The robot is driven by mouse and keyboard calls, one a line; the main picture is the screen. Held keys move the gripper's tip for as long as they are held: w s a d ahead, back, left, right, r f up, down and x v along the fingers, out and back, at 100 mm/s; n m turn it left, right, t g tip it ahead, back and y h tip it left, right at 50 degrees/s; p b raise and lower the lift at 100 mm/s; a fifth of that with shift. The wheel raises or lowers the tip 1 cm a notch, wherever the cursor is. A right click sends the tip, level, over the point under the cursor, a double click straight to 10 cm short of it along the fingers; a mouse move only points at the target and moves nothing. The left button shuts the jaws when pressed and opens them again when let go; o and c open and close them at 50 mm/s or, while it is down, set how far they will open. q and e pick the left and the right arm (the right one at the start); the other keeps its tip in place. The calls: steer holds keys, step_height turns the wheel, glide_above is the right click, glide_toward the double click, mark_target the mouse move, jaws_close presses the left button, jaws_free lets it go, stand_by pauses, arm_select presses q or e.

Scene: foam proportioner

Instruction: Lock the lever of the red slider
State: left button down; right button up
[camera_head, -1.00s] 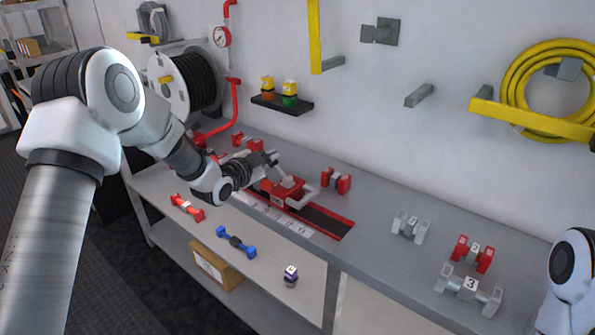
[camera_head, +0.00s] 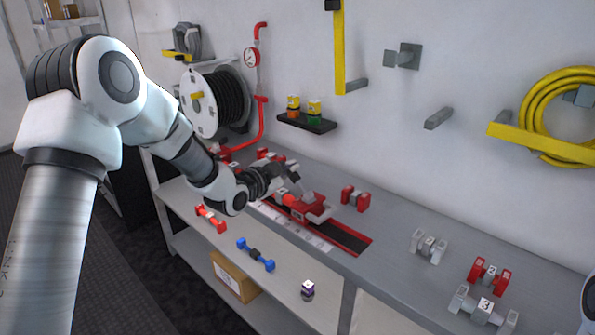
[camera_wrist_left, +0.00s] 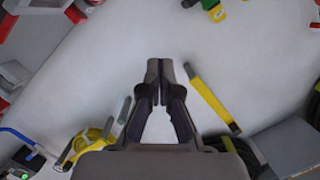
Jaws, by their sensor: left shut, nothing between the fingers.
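The red slider (camera_head: 302,203) sits on the red-edged dark rail (camera_head: 345,237) set in the grey bench. A pale grey lever-like part (camera_head: 320,214) shows at its right side; whether it is locked is too small to tell. My left gripper (camera_head: 297,184) is just above and behind the slider; its fingers overlap it in the picture, and I cannot tell whether they touch. In the left wrist view the left gripper (camera_wrist_left: 160,68) is shut and empty, with the pale wall beyond its tips. Of my right arm only a sliver shows at the right edge; its gripper is out of view.
A red dumbbell-shaped part (camera_head: 355,197) stands right of the slider on the bench. Grey (camera_head: 428,246) and red (camera_head: 487,275) parts stand farther right. A small shelf (camera_head: 306,122) with bottles and a hose reel (camera_head: 215,100) are on the wall. Bench between is clear.

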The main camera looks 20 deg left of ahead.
arm_select(q)
steer(key=s+a, duration=0.2)
steer(key=s, duration=0.2)
steer(key=s+d+f+g, duration=0.25)
steer(key=s+f, duration=0.25)
steer(key=f, duration=0.5)
steer(key=s+d+f+g, duration=0.2)
steer(key=s+f+g, duration=0.15)
steer(key=f, duration=0.65)
steer(key=s+d+f+g, duration=0.2)
steer(key=s+f, duration=0.3)
steer(key=f, duration=0.4)
steer(key=s+f+n+g+y, duration=0.1)
steer(key=s+f+n+g, duration=0.3)
steer(key=s, duration=0.9)
steer(key=s+f+n+g+y, duration=0.2)
steer(key=s+f+n, duration=0.5)
steer(key=s, duration=0.6)
steer(key=shift+g, duration=0.9)
